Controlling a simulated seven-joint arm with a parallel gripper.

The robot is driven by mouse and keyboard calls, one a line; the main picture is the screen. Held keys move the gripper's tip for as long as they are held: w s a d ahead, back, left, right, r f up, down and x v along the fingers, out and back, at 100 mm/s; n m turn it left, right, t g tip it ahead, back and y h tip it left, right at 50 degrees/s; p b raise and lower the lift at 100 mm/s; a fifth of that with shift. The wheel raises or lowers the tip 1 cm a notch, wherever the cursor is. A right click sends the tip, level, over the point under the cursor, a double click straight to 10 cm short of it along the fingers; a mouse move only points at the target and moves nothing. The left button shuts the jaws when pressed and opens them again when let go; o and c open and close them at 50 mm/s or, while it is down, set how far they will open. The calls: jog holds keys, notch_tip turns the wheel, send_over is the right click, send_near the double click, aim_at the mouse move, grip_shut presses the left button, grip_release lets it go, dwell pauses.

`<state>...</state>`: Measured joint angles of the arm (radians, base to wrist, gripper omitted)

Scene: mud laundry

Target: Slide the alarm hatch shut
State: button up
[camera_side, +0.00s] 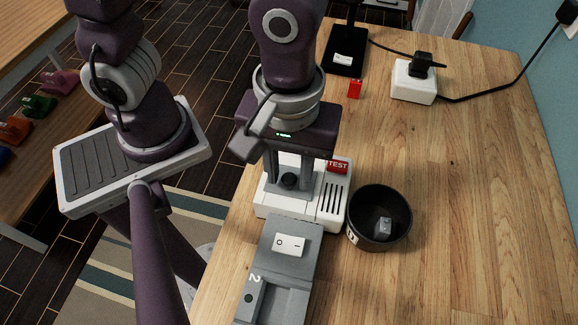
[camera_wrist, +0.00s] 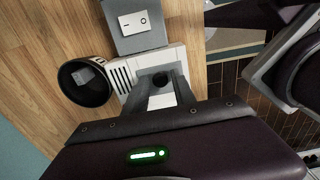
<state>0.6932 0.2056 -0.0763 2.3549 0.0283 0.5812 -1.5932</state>
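The alarm (camera_side: 270,207) is a white box with vent slots and a red TEST label (camera_side: 337,165), on the wooden table. It also shows in the wrist view (camera_wrist: 121,78). A black knob (camera_side: 289,181) sits on it; the wrist view shows the knob too (camera_wrist: 160,80). I cannot tell the hatch's outline or how far it is open, as my gripper covers much of that area. My gripper (camera_side: 291,183) points down over the alarm. Its two fingers (camera_wrist: 162,82) stand apart on either side of the knob, with a visible gap around it.
A grey unit with a white rocker switch (camera_side: 290,244) stands in front of the alarm. A dark bowl (camera_side: 361,230) holding a small grey block (camera_side: 384,227) is close on the right. A red item (camera_side: 354,89) and white power box (camera_side: 412,84) lie behind. The table's right side is clear.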

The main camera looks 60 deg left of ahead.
aim_at(289, 175)
jog(key=shift+r, duration=3)
jog(key=shift+w+a+r, duration=0.15)
jog(key=shift+a+r, duration=0.1)
jog(key=a+r+m+t, duration=0.2)
jog(key=a+r+m, duration=0.1)
jog(key=a, duration=0.4)
jog(key=a+r+m+t, duration=0.3)
jog(key=a+m, duration=0.3)
jog(key=a, duration=0.2)
jog(key=shift+s+a+r+t, duration=0.25)
jog(key=shift+s+r+t, duration=0.05)
jog(key=shift+r, duration=0.45)
